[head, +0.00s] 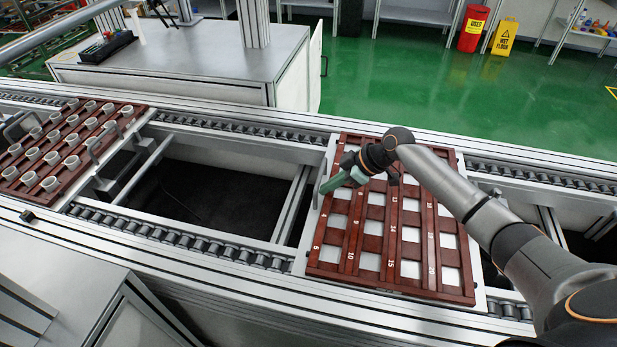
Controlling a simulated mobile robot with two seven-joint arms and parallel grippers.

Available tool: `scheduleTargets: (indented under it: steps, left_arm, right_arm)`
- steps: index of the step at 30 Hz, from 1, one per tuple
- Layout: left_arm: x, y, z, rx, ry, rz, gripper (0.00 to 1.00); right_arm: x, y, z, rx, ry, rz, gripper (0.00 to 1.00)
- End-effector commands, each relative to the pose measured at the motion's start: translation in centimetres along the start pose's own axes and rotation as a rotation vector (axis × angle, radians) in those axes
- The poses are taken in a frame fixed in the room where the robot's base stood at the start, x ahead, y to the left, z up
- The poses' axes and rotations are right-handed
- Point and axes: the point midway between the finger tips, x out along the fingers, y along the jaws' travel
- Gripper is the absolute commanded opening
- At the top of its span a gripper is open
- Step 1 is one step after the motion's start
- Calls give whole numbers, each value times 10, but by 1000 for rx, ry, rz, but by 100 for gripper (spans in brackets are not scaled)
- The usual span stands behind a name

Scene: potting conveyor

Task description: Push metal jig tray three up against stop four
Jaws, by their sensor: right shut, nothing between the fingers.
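A metal jig tray (302,262) sits on the conveyor right of centre, bearing a reddish-brown numbered grid with pale empty squares. My right arm reaches over it from the lower right. My right gripper (330,185), with green fingers, is shut and empty at the tray's left edge, near a small upright metal piece. I cannot tell whether it touches the tray. The arm hides part of the grid's right side. I see no readable label for tray three or stop four. My left gripper is not in view.
A second reddish-brown tray (72,178) with several pale round cups stands at the left on the conveyor. Between the trays is an open dark gap (205,200) flanked by roller tracks (185,238). A metal cabinet (210,60) stands behind the conveyor.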

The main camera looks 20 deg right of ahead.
Motion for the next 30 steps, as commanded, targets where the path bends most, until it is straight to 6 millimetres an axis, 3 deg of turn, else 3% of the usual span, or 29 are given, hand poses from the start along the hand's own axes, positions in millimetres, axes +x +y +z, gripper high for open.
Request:
scheduleTargets:
  steps: [1, 3, 9, 23, 26, 30]
  left_arm:
    - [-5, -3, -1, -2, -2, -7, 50]
    - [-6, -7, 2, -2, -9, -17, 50]
    - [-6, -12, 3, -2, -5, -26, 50]
    - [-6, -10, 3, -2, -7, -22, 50]
    - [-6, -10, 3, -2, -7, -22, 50]
    - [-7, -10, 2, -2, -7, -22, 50]
  right_arm:
    - [-9, -2, 24, 7, -31, -5, 0]
    - [-20, -2, 37, 6, -30, -6, 0]
    - [-36, -3, 60, 4, -27, -8, 0]
    - [-39, -4, 62, 3, -24, -10, 0]
    - [-48, -3, 62, 4, -25, -9, 0]
    - [-74, -2, 61, 2, -25, -4, 0]
